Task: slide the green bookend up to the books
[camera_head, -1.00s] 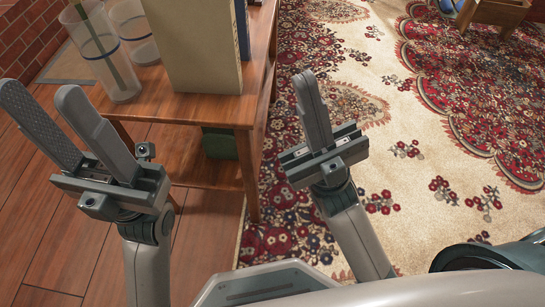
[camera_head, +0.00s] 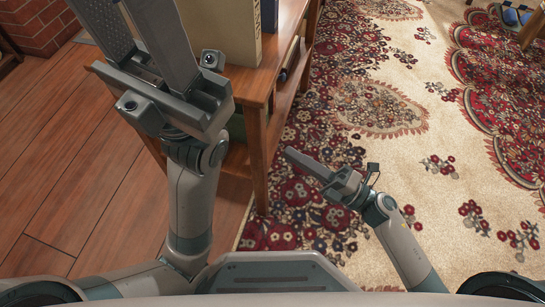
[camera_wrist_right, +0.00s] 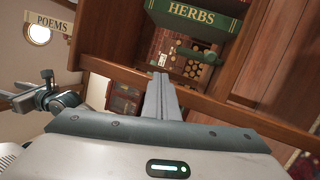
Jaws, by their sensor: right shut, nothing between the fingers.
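I cannot make out a green bookend for certain in either view. A dark green book marked HERBS (camera_wrist_right: 196,18) shows at the top of the right wrist view. A cream book marked POEMS (camera_wrist_right: 48,22) is at its upper left. In the head view a large tan book (camera_head: 228,30) stands on the wooden shelf unit (camera_head: 255,88), with a dark blue book (camera_head: 269,14) beside it. My right gripper (camera_head: 290,154) is shut and empty, right of the shelf unit; its fingers (camera_wrist_right: 160,80) point at the shelves. My left gripper (camera_head: 122,8) is open and empty, left of the tan book.
A patterned rug (camera_head: 400,120) covers the floor on the right, with free room there. Wooden floor (camera_head: 60,160) lies at left, with a brick wall (camera_head: 40,25) behind. A wooden post of the shelf unit stands left of my right gripper.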

